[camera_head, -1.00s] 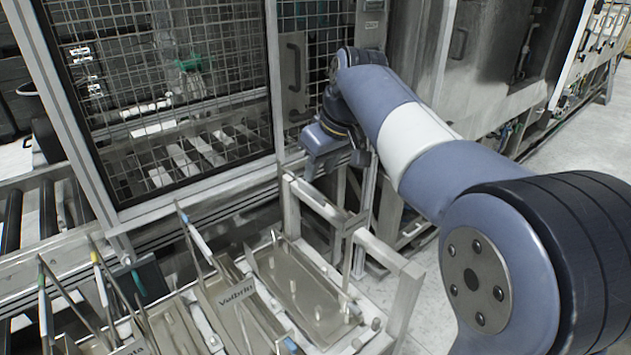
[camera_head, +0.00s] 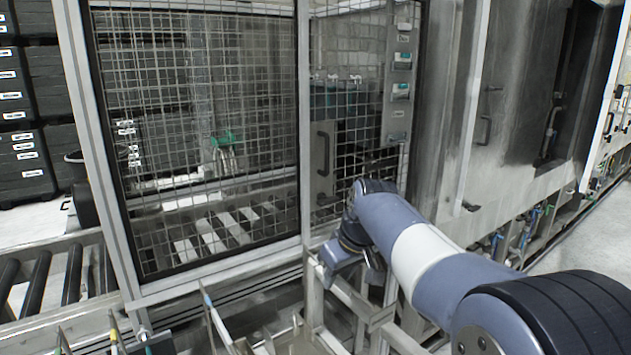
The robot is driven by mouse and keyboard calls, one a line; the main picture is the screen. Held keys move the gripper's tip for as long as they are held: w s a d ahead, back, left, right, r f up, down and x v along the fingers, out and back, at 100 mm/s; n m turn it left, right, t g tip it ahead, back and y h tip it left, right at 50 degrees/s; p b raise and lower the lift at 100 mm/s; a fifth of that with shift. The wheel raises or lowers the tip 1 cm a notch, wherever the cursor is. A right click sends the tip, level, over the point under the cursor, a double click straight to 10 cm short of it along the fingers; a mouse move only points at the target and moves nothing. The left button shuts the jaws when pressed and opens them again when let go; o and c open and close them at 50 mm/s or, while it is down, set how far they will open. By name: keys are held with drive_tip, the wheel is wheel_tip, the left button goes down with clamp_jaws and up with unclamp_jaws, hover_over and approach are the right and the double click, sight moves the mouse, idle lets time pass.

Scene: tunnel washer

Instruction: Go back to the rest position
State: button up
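My gripper (camera_head: 342,262) is at the far end of my blue-grey arm, near the middle of the picture. It hangs just above and behind the metal frame (camera_head: 352,302) of a rack, in front of the mesh fence (camera_head: 200,130). Its fingers are small and partly hidden by the wrist, so I cannot tell whether they are open or shut. I see nothing held in it. The arm reaches forward from the lower right corner and covers part of the rack.
A roller conveyor (camera_head: 72,275) is at the left, with black stacked crates (camera_head: 30,165) behind it. Steel machine panels (camera_head: 505,120) fill the right side. Thin upright rods (camera_head: 215,320) stand at the bottom. Free floor (camera_head: 600,225) shows at the far right.

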sight(335, 283)
drive_tip(key=x, duration=0.3)
drive_tip(key=shift+w+f, duration=0.1)
drive_tip(key=shift+f, duration=0.05)
drive_tip(key=shift+a, duration=0.1)
drive_tip(key=shift+r, duration=0.35)
drive_tip(key=v, duration=1)
drive_tip(key=shift+r, duration=0.1)
drive_tip(key=x, duration=1)
drive_tip(key=shift+p, duration=0.5)
wheel_tip(335, 283, up, 4)
drive_tip(key=shift+f+p, duration=0.2)
drive_tip(key=shift+p, duration=0.9)
drive_tip(key=shift+w+r+p, duration=0.1)
drive_tip(key=shift+r+p, duration=0.8)
drive_tip(key=shift+r, duration=0.3)
